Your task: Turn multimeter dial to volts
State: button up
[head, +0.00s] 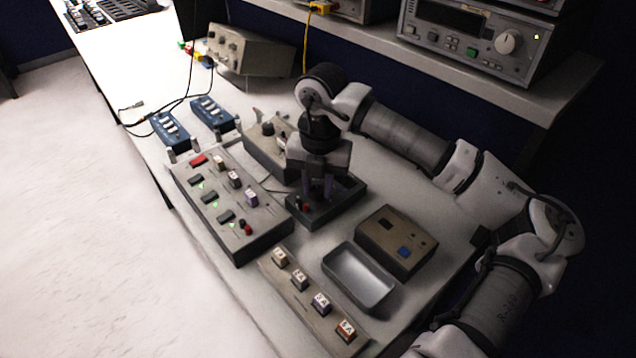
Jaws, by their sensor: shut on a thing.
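A dark, low box (338,212) with small red and black terminals at its near left corner lies on the bench, and I take it for the multimeter. My gripper (318,193) points down over this box, its two fingers close to the box's top face. The fingers are shut on the dial, which is mostly hidden between and behind them. The dial's marks and its present setting cannot be read from here.
Left is a grey switch panel (262,238); behind is a grey box with a black knob (262,140). In front are a metal tray (358,280), a brown box (403,235) and a strip of labelled blocks (298,303). A shelf with instruments (480,68) stands behind my arm.

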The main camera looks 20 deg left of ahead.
jog(key=shift+f+b, duration=0.15)
jog(key=shift+b, duration=0.3)
jog(key=shift+m+b, duration=0.8)
jog(key=shift+b, duration=0.05)
jog(key=m+b, duration=0.2)
jog(key=b, duration=0.1)
jog(key=shift+f, duration=0.1)
jog(key=m+b, duration=0.3)
jog(key=shift+r+m+b, duration=0.2)
jog(key=shift+m+b, duration=0.45)
jog(key=shift+m, duration=0.35)
jog(key=shift+r, duration=0.1)
jog(key=o, duration=1)
